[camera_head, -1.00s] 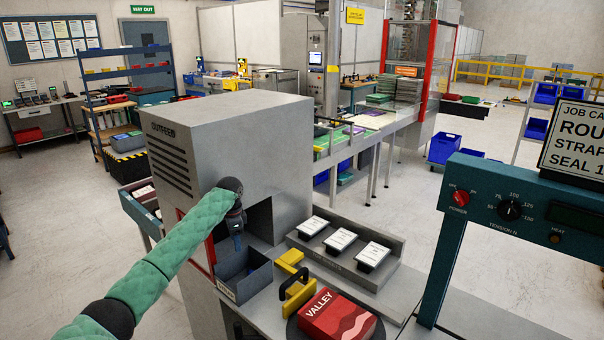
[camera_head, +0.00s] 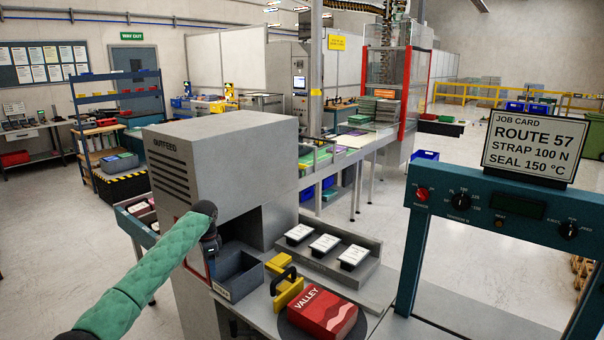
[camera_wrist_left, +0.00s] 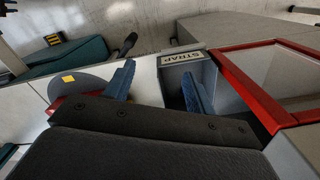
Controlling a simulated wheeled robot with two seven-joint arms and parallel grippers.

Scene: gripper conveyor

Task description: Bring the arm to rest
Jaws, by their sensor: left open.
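My left arm, in a green sleeve, comes in from the lower left of the head view. My left gripper (camera_head: 212,250) hangs in front of the grey outfeed machine (camera_head: 220,135), by the grey bin (camera_head: 240,272). In the left wrist view my left gripper (camera_wrist_left: 158,85) shows two blue fingers spread apart with nothing between them. The bin, labelled STRAP (camera_wrist_left: 186,58), lies behind the right finger there. My right gripper is not in view.
A red VALLEY box (camera_head: 322,312) sits on a dark round plate beside a yellow clamp (camera_head: 287,290). Several white-labelled blocks (camera_head: 324,244) stand in a grey rack behind. A teal strapping frame (camera_head: 412,245) with a job card (camera_head: 533,145) stands at the right.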

